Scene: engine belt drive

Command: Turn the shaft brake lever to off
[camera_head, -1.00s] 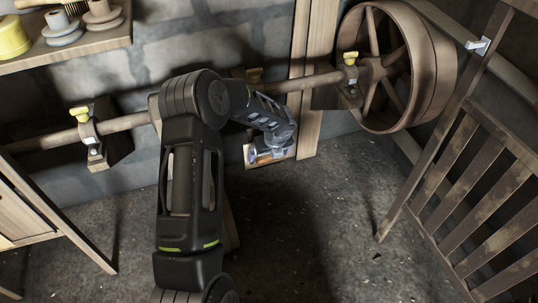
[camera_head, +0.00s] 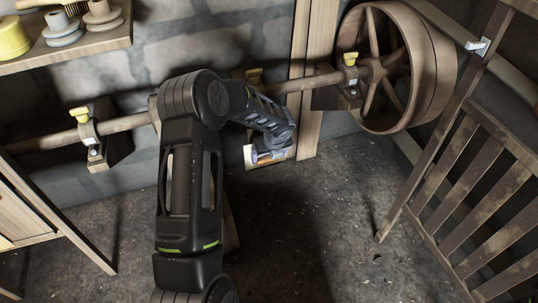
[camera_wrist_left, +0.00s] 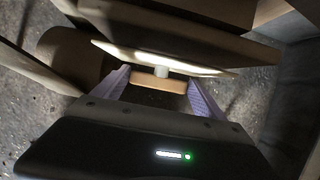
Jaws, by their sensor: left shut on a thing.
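My left gripper (camera_head: 264,156) is at a pale board low on the wall beside a wooden post, largely hidden by its own wrist. In the left wrist view its two purple-grey fingers (camera_wrist_left: 160,88) stand apart, with a short tan wooden bar between them. I take this bar to be the shaft brake lever (camera_wrist_left: 158,83). A pale stub joins it to a light plate (camera_wrist_left: 130,55) behind. The gripper is shut on the bar. Any on or off marking is unreadable. My right gripper is not in view.
A long shaft (camera_head: 125,124) runs along the wall through yellow-topped bearings (camera_head: 80,115) to a large wooden pulley wheel (camera_head: 437,65). A slatted wooden guard (camera_head: 475,185) stands at right. A shelf (camera_head: 90,45) holds spools at upper left. The middle floor is clear.

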